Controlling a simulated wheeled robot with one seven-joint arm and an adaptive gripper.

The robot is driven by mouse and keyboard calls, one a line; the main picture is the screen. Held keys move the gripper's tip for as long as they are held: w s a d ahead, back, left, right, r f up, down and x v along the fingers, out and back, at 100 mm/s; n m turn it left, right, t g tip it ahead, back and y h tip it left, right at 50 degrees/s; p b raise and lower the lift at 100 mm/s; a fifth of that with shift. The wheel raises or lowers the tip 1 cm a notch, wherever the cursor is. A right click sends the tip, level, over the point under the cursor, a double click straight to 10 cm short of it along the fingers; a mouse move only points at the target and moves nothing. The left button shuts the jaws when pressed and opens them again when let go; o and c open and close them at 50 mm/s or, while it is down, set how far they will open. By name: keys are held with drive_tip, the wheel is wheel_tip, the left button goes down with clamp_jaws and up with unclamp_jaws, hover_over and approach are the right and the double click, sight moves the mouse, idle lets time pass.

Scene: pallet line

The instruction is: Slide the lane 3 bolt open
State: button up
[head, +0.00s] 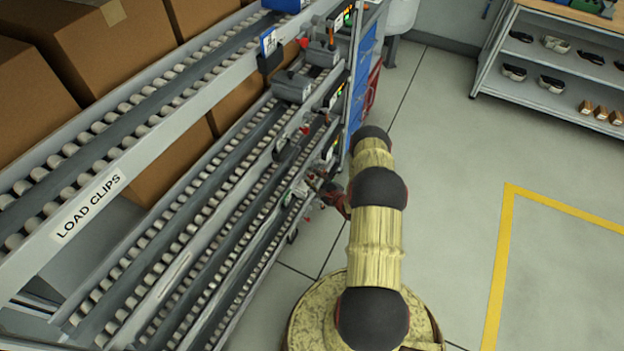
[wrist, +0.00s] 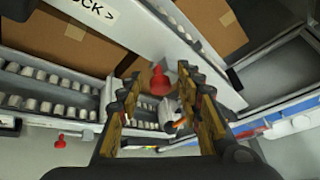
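My gripper (wrist: 161,98) shows in the wrist view with its two fingers apart. A red knob (wrist: 160,80) shows between the fingertips, near a grey metal fitting on the rack; I cannot tell whether the fingers touch it. A second red knob (wrist: 60,141) is at the lower left of that view. In the head view my gripper (head: 331,193) is at the near side of the rack's right end, partly hidden by my arm. Small red knobs (head: 305,130) show along that end. No readable lane number shows, so I cannot tell which is lane 3.
The roller rack (head: 88,208), labelled LOAD CLIPS, fills the left with sloping roller lanes. Cardboard boxes (head: 105,45) stand behind it. Blue drawers (head: 362,75) stand beyond its end. The floor (head: 455,150) between is clear.

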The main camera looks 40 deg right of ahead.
drive_tip(key=shift+w, duration=0.25)
drive_tip(key=shift+c, duration=0.6)
drive_tip(key=c, duration=0.8)
clamp_jaws()
